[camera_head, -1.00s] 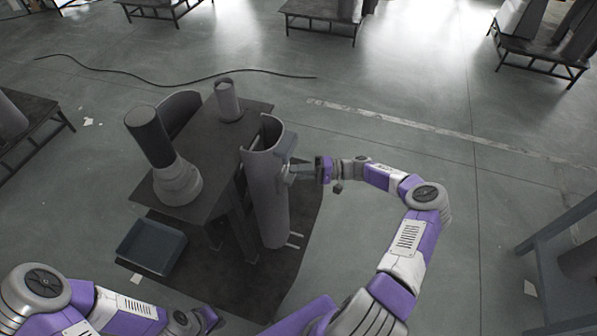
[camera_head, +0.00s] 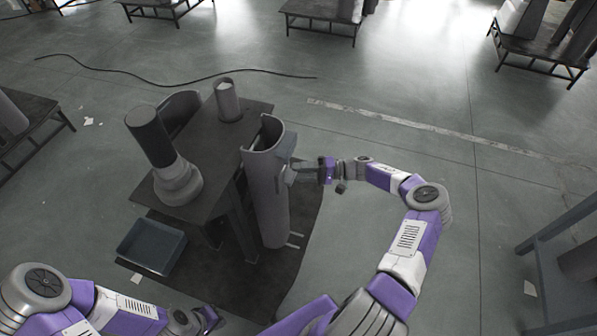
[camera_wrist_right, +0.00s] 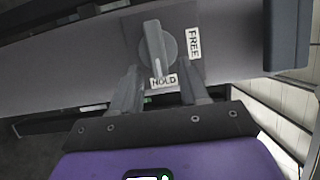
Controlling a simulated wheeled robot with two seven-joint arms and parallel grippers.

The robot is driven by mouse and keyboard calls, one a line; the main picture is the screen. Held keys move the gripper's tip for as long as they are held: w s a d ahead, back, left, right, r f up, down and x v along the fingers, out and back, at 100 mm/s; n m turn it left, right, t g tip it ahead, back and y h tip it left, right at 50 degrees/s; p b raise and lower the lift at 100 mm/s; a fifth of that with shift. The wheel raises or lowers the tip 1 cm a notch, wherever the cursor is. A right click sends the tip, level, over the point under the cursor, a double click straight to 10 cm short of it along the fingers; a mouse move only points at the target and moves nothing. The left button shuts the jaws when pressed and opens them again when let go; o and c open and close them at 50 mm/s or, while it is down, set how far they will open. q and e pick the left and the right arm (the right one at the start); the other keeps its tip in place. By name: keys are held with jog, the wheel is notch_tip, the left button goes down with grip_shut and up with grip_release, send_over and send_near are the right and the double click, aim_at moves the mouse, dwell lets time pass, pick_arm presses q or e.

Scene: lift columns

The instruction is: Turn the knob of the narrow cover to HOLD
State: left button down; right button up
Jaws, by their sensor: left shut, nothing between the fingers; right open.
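The narrow cover (camera_head: 265,195) is a tall grey curved shell standing upright against the near right side of the dark table. In the right wrist view its grey knob (camera_wrist_right: 157,48) has a raised bar, whose lower end points down toward the HOLD label (camera_wrist_right: 163,82). The FREE label (camera_wrist_right: 193,43) is right of the knob. My right gripper (camera_wrist_right: 160,80) is open, its fingertips just below the knob on either side of the HOLD label, with nothing between them. It is at the cover's right side in the head view (camera_head: 294,174). My left gripper (camera_head: 212,317) is shut and empty at the bottom.
The dark table (camera_head: 222,140) carries a grey column with a dark top (camera_head: 165,155), a small cylinder (camera_head: 228,100) and another curved cover (camera_head: 180,108). A blue-grey bin (camera_head: 152,246) is on the floor at left. A cable (camera_head: 150,84) lies behind.

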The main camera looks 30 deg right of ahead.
jog(key=v, duration=0.6)
jog(key=shift+s+d+p, duration=0.2)
jog(key=shift+d+p, duration=0.1)
jog(key=shift+d, duration=0.1)
